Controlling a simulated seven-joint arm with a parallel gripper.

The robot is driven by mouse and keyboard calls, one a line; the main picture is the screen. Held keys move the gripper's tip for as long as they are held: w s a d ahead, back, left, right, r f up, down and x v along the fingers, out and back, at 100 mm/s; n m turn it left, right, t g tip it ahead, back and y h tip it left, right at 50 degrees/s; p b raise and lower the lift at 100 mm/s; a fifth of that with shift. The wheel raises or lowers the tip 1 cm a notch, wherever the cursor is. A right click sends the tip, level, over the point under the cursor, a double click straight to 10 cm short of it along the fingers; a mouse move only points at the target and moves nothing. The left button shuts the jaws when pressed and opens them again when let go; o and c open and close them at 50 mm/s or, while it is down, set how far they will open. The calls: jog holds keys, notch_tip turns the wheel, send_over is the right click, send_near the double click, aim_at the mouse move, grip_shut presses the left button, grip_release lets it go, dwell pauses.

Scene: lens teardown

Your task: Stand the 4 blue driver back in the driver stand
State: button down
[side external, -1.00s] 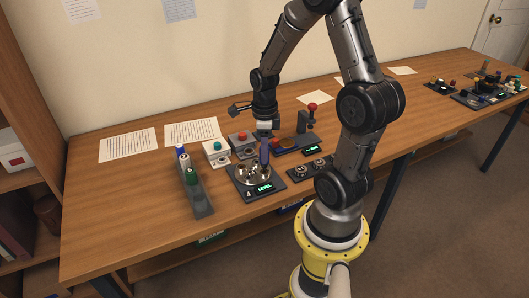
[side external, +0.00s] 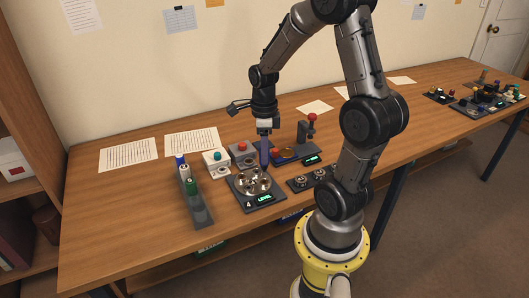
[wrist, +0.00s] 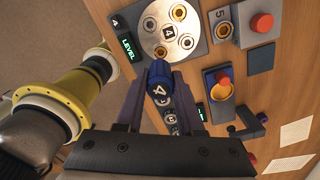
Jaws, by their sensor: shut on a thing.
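My gripper (wrist: 163,88) is shut on a blue driver (wrist: 158,82), whose round cap carries a white 4 in the wrist view. In the side view my purple fingers (side external: 265,151) point down just behind the round metal plate (side external: 253,181) of station 4, apparently above the bench; the driver is hard to make out there. The driver stand (side external: 203,215) appears to be the long dark rack left of that station. It holds a blue-capped (side external: 180,160), a white-capped (side external: 185,172) and a green (side external: 192,186) driver. Its near end looks free.
The station 4 display (side external: 264,198) reads LEVEL in green. A teal-button box (side external: 216,160) and a red-button box (side external: 243,152) stand behind. A red-knobbed lever post (side external: 311,126) is at the right. Papers (side external: 128,151) lie at the back left; the left bench is clear.

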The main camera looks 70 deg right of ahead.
jog(key=w+a+r+n, duration=0.2)
jog(key=w+a+n, duration=0.2)
jog(key=w+a, duration=0.3)
jog(key=shift+w+a+f+n, duration=0.7)
jog(key=shift+w+a, duration=0.3)
jog(key=shift+a, duration=0.65)
jog(key=shift+w+a+f+n, duration=0.55)
jog(key=shift+w+a+n, duration=0.35)
jog(key=shift+a, duration=0.8)
jog(key=shift+w+a+f+n, duration=0.7)
jog(key=shift+w+a, duration=0.35)
jog(key=shift+a, duration=0.6)
jog(key=shift+f, duration=1.85)
jog(key=shift+f, duration=0.5)
grip_release()
notch_tip(320, 180, up, 7)
